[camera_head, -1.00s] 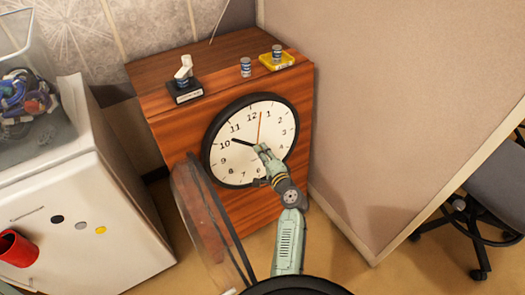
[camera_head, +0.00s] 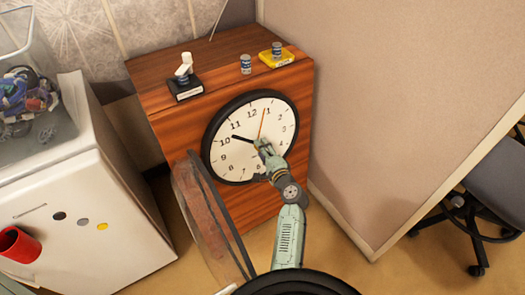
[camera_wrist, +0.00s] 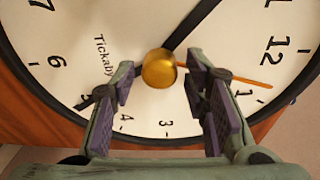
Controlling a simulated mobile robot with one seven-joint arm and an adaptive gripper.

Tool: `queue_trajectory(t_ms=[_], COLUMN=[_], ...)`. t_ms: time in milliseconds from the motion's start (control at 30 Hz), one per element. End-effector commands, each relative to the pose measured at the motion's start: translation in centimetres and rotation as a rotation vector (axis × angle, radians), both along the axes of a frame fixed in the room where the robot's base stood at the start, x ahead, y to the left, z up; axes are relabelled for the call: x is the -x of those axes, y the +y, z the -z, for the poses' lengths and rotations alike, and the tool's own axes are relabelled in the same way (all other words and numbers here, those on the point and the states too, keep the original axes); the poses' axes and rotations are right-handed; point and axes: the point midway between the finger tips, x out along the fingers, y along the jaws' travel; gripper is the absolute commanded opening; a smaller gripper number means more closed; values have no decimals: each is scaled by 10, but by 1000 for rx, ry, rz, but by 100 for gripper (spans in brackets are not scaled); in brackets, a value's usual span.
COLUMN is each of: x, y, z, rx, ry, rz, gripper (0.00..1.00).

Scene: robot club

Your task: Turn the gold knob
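The gold knob (camera_wrist: 159,68) sits at the centre of the white clock face (camera_wrist: 55,90), where the clock hands meet. My gripper (camera_wrist: 160,85) is open, with one finger on each side and the knob between and just beyond the fingertips in the wrist view. I cannot tell whether a finger touches it. In the head view my gripper (camera_head: 262,145) is at the middle of the clock face (camera_head: 228,160) and hides the knob. The clock's glass cover (camera_head: 208,220) stands swung open at the lower left.
The clock is on a wooden cabinet (camera_head: 160,75) with a small trophy (camera_head: 185,82), a can (camera_head: 246,64) and a yellow box (camera_head: 277,60) on top. A white fridge (camera_head: 75,200) stands left, a partition (camera_head: 400,90) right.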

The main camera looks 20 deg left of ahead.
Motion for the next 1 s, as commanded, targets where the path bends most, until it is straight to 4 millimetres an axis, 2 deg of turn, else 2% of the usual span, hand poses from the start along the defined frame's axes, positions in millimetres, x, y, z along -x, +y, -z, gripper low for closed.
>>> queue_trajectory(t_ms=[333, 467, 800, 1000], x=[1, 8, 57, 78], y=[-1, -8, -55, -75], z=[0, -1, -13, -19], rx=[0, 0, 0, 0], ry=[0, 2, 1, 1], rz=[0, 2, 3, 2], gripper=[47, 47, 47, 47])
